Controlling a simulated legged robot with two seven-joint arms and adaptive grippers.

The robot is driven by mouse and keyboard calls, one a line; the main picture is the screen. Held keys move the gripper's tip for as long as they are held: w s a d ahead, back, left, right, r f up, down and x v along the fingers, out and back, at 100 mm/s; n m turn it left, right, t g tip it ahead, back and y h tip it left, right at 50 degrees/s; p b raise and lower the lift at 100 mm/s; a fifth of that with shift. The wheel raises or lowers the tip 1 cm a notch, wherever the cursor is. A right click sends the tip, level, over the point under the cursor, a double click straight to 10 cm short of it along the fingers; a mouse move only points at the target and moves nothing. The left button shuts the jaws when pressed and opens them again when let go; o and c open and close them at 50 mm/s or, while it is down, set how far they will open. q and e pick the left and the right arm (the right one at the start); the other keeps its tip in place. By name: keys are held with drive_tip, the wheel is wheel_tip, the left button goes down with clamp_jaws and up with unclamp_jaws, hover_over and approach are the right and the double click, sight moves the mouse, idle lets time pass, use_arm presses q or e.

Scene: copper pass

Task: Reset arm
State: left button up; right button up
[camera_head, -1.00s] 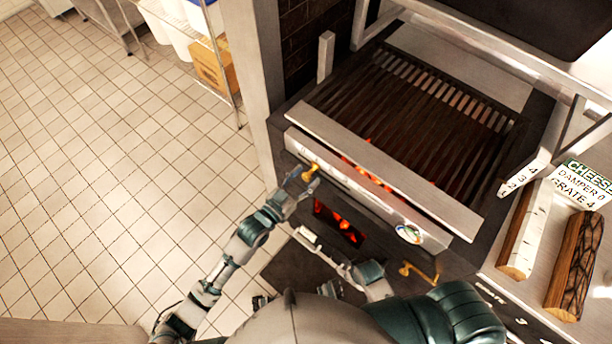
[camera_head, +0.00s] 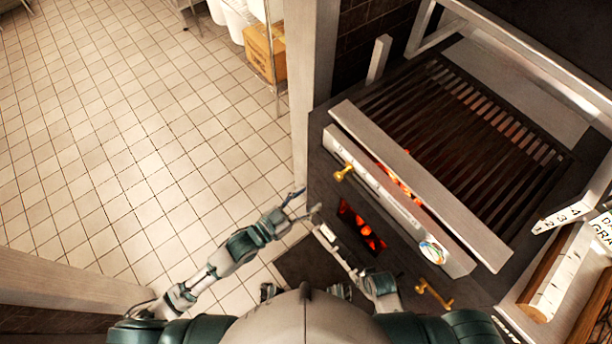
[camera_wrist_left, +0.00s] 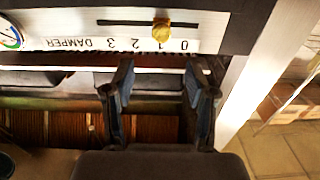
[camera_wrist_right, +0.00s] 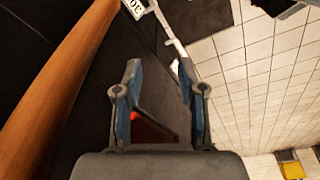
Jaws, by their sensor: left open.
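My left gripper (camera_head: 300,205) is open and empty, in front of the grill's front panel and apart from the brass damper knob (camera_head: 343,173). In the left wrist view the two fingers (camera_wrist_left: 160,80) stand apart below the knob (camera_wrist_left: 161,30), which sits near the 1 on the damper scale (camera_wrist_left: 120,43). My right gripper (camera_wrist_right: 160,85) shows in the right wrist view with its fingers apart and nothing visibly held. A red glow shows between them. In the head view I cannot make out the right fingertips clearly.
The charcoal grill (camera_head: 455,150) has a glowing firebox opening (camera_head: 362,226), a round gauge (camera_head: 432,252) and a lower brass handle (camera_head: 434,293). Birch and dark logs (camera_head: 556,272) lie at the right. A cardboard box (camera_head: 264,52) stands on a rack. The tiled floor (camera_head: 130,150) at left is clear.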

use_arm(q)
drive_tip(key=w+a+f+n+g+y+p, duration=0.15)
drive_tip(key=a+f+y, duration=0.3)
drive_tip(key=f, duration=0.65)
drive_tip(key=a+f+n+y+p, duration=0.1)
drive_tip(key=a+f+n+y, duration=0.25)
drive_tip(key=a+f, duration=0.45)
drive_tip(key=s+a+f+n+g+y, duration=0.1)
drive_tip(key=s+a+f+g+y, duration=0.2)
drive_tip(key=s+f, duration=0.8)
drive_tip(key=s+a+f+n+g+y+p, duration=0.1)
drive_tip(key=s+a+f+g, duration=0.4)
drive_tip(key=s+f, duration=0.6)
drive_tip(key=shift+s+a+n+y+p, duration=0.3)
drive_tip(key=shift+s+a+n+y, duration=0.3)
drive_tip(key=shift+y, duration=0.4)
use_arm(e)
drive_tip(key=s+f, duration=0.4)
drive_tip(key=f, duration=0.6)
drive_tip(key=shift+d, duration=0.35)
